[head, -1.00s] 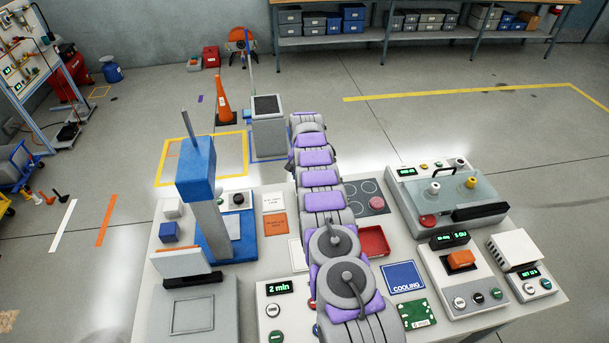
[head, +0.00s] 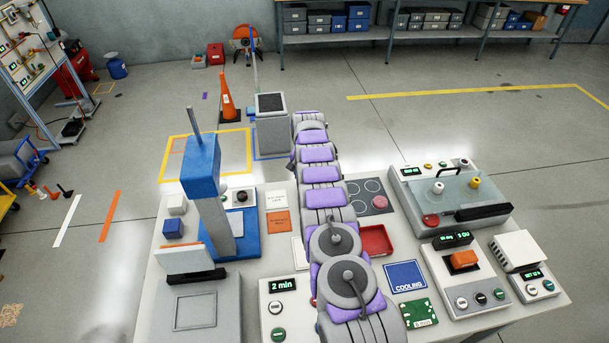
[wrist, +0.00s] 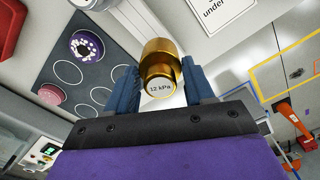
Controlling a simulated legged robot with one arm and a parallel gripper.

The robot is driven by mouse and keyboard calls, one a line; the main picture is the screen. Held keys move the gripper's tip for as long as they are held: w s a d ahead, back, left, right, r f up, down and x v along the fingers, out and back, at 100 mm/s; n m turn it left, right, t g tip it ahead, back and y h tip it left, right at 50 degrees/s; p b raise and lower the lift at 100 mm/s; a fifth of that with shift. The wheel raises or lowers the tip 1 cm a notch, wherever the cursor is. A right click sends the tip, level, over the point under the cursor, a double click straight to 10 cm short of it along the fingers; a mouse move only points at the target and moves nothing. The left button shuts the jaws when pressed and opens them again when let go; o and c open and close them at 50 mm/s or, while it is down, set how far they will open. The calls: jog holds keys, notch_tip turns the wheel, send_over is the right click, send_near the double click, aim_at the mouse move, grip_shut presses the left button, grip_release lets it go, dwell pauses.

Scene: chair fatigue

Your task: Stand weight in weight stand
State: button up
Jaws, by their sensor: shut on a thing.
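A brass stepped weight (wrist: 161,72) marked "12 kPa" sits between the blue fingers of my gripper (wrist: 161,88) in the wrist view. My gripper is shut on it. In the head view my own arm hides the gripper and the weight. I cannot tell for sure which fixture is the weight stand. A dark panel with circle outlines (head: 359,188) lies on the bench right of my arm; it also shows left of the gripper in the wrist view (wrist: 68,72). A pink disc (wrist: 50,95) and a purple-and-white spotted round piece (wrist: 87,46) are on it.
A red tray (head: 376,240) lies near the panel. A blue-and-grey column fixture (head: 200,170) stands at the bench's left. A grey pedestal with a dark top (head: 270,125) and an orange cone (head: 228,101) stand on the floor beyond. Control boxes (head: 466,262) fill the bench's right.

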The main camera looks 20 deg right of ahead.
jog(key=shift+w+f+b, duration=0.15)
jog(key=shift+f+b, duration=0.8)
jog(key=shift+f, duration=0.85)
dwell(0.5)
jog(key=shift+r, duration=0.15)
jog(key=shift+r, duration=0.95)
